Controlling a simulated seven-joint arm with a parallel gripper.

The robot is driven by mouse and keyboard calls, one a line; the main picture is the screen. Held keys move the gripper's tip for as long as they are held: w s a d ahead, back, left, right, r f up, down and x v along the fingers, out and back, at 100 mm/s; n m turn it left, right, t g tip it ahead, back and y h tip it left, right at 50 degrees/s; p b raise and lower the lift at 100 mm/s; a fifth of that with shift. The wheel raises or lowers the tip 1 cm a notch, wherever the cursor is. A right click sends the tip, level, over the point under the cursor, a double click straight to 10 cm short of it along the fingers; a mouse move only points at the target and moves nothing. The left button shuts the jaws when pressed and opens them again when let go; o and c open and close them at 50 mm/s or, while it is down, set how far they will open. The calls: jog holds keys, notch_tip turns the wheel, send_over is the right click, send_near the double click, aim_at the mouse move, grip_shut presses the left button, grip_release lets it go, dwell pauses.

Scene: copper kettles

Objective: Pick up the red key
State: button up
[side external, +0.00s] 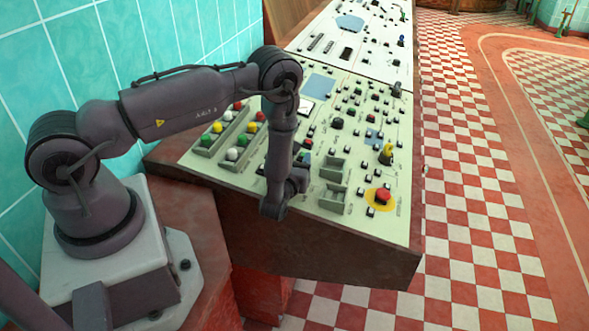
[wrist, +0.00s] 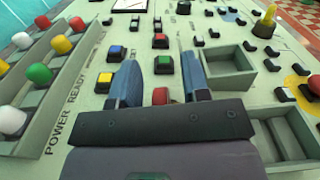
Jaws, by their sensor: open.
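My gripper (wrist: 163,72) is open and empty above the control panel, its two blue-grey fingers apart. In the side external view my gripper (side external: 274,208) hangs over the panel's near edge. A small square red key (wrist: 160,96) shows between the fingers, close to the gripper's base in the picture. No finger visibly touches a key.
Left are slots with red, yellow, green and white knobs (wrist: 39,73). Right are raised grey open boxes (wrist: 228,72). A yellow lever (side external: 387,152) and a large red button (side external: 383,195) on a yellow disc stand farther right. A tiled wall (side external: 110,45) is behind my arm.

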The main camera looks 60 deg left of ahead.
grip_shut()
jog(key=shift+r, duration=0.1)
